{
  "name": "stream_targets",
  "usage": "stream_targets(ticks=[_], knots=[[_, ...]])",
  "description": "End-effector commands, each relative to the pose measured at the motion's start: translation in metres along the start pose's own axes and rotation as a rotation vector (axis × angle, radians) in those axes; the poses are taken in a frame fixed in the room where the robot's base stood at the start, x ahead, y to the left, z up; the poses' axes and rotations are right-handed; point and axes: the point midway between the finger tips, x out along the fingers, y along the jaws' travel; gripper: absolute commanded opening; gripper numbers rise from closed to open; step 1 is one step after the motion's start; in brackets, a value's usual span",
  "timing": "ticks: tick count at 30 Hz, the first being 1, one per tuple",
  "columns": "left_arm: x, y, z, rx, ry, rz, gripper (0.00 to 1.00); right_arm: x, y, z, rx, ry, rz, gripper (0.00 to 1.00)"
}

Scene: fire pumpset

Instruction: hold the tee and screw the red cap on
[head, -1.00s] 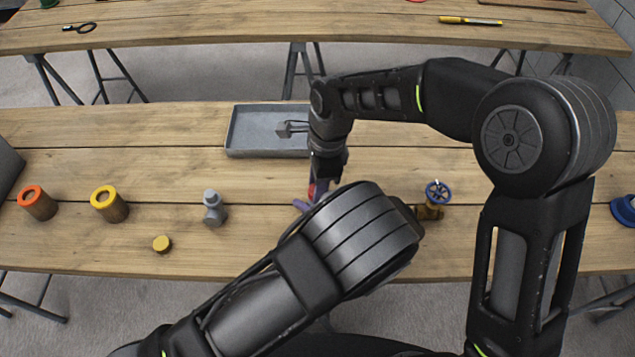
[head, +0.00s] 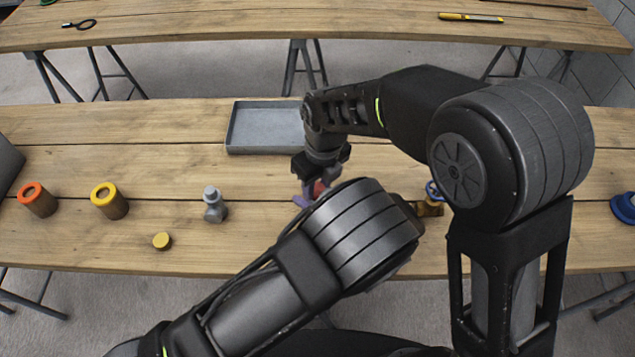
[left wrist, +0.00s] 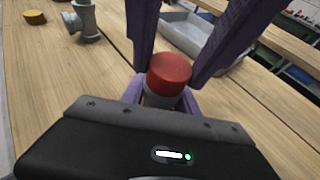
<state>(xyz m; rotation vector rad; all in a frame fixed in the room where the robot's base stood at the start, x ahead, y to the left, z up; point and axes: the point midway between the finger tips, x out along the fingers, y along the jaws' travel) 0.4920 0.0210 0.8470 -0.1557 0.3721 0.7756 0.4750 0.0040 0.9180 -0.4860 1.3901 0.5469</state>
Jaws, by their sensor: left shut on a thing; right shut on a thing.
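The red cap (left wrist: 169,73) sits upright on the grey tee (left wrist: 160,99) in the left wrist view. Most of the tee is hidden by the cap and by the dark gripper body. My left gripper (left wrist: 162,95) is shut on the tee with its purple fingers. My right gripper (left wrist: 176,72) comes from above, with one purple finger on each side of the cap, shut on it. In the head view the red cap (head: 319,188) shows as a small patch below my right gripper (head: 322,176). The left arm covers most of the tee there.
A grey fitting (head: 214,205), a yellow cap (head: 162,241) and orange-topped (head: 38,200) and yellow-topped (head: 109,201) cylinders stand left. An empty-looking grey tray (head: 265,128) lies behind. A brass valve with blue handwheel (head: 433,192) and a blue part (head: 624,208) are right.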

Motion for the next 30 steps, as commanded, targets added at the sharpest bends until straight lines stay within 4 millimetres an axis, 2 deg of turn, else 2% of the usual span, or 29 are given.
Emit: stream_targets(ticks=[3, 10, 11, 18, 26, 30], knots=[[0.0001, -0.0001, 0.0004, 0.0, -0.001, 0.0, 0.0, -0.0005, 0.0001, 0.0001, 0.082, -0.002, -0.01, 0.0], [0.0, -0.0001, 0.0004, 0.0, -0.001, 0.0, 0.0, -0.0005, -0.0002, 0.0002, 0.086, -0.002, -0.009, 0.0], [0.0, -0.0001, 0.0004, 0.0, -0.001, 0.0, 0.0, -0.0005, -0.0002, 0.0002, 0.085, -0.002, -0.009, 0.35], [0.0, -0.0001, 0.0004, 0.0, -0.001, 0.0, 0.0, -0.0004, -0.0001, 0.0002, 0.084, -0.002, -0.009, 0.55], [0.0, -0.0001, 0.0004, 0.0, -0.001, 0.0, 0.0, -0.0008, 0.0, 0.0003, 0.083, -0.002, -0.009, 0.56], [0.0, -0.0001, 0.0004, 0.0, -0.001, 0.0, 0.0, -0.009, 0.0002, 0.0021, 0.081, -0.004, -0.009, 0.56]])
